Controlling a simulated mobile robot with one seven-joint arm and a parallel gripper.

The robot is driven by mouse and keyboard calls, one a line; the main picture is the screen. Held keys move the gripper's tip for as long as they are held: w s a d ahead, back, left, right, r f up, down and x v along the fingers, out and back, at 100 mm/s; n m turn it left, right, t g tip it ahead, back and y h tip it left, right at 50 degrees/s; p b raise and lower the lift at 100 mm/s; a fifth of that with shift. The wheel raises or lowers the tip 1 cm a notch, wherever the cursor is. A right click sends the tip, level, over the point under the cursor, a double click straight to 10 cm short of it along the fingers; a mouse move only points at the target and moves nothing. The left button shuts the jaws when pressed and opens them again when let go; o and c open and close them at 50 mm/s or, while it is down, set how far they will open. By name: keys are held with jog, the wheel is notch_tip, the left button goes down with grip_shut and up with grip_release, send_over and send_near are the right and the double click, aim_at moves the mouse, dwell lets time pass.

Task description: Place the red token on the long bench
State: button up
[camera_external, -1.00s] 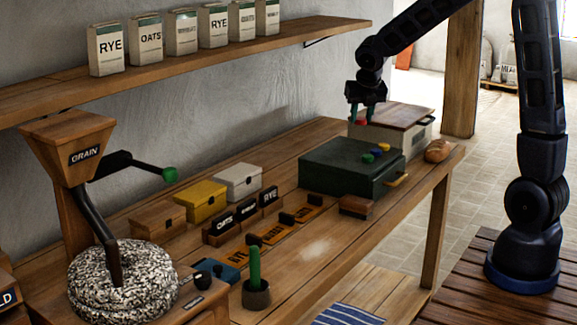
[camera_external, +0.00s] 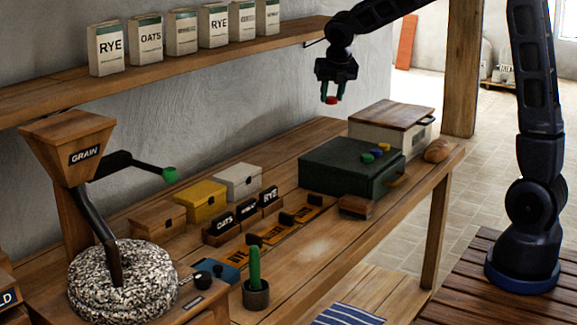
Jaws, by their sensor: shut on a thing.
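My gripper (camera_external: 331,99) is shut on the red token (camera_external: 331,100). The long bench (camera_external: 330,241) is a wooden bench along the wall, below the gripper. The token is well clear of the bench top. Only the lower part of the token shows between the fingertips.
Yellow (camera_external: 201,201) and white boxes stand by the wall. A wall shelf (camera_external: 280,37) runs above.

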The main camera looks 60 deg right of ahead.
jog(key=w+a+f+n, duration=0.15)
jog(key=w+a, duration=0.45)
jog(key=a, duration=0.7)
jog(key=w+a+f+n, duration=0.1)
jog(key=w+a+f, duration=0.1)
jog(key=w+a, duration=0.8)
jog(key=s+a+f+n+y, duration=0.1)
jog(key=s+a+f, duration=0.15)
jog(key=a, duration=1.35)
jog(key=s+a+f, duration=0.1)
jog(key=a+f, duration=0.3)
jog(key=a, duration=1.3)
jog(key=shift+t, duration=0.3)
jog(key=f, duration=1.9)
jog(key=shift+d+f, duration=0.2)
jog(key=shift+f, duration=0.1)
jog(key=o, duration=0.9)
jog(key=shift+f, duration=0.1)
jog(key=shift+o, duration=0.2)
jog(key=v, duration=1.2)
